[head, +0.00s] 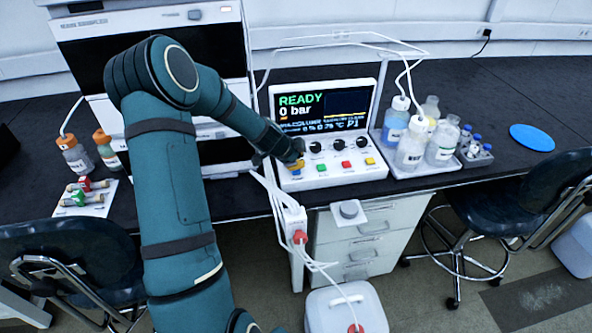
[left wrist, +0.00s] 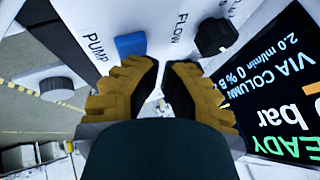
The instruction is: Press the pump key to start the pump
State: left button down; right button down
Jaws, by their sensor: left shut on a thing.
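The pump key is the blue key (left wrist: 130,44) next to the label PUMP in the left wrist view. In the head view my left gripper (head: 292,164) is over the left end of the sloped control panel (head: 335,177) and covers most of this key. In the left wrist view the fingertips of my left gripper (left wrist: 164,66) are close together, just beside the key. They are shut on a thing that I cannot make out. Whether they touch the key, I cannot tell. The display (head: 322,106) reads READY and 0 bar. My right gripper is not in view.
Black knobs (head: 339,144) and green (head: 320,167), red (head: 347,165) and yellow (head: 370,161) keys are close by on the panel. A bottle tray (head: 425,168) stands to its right. White cables (head: 268,187) hang at the bench's front edge. A blue disc (head: 532,137) lies farther right.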

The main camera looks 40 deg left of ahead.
pick_arm(q)
jog(key=shift+f, duration=0.45)
dwell(0.8)
jog(key=shift+r, duration=0.15)
jog(key=shift+r+p, duration=0.45)
jog(key=shift+r, duration=0.35)
notch_tip(320, 180, up, 5)
jog(key=p, duration=0.2)
jog(key=shift+p, duration=0.4)
dwell(0.8)
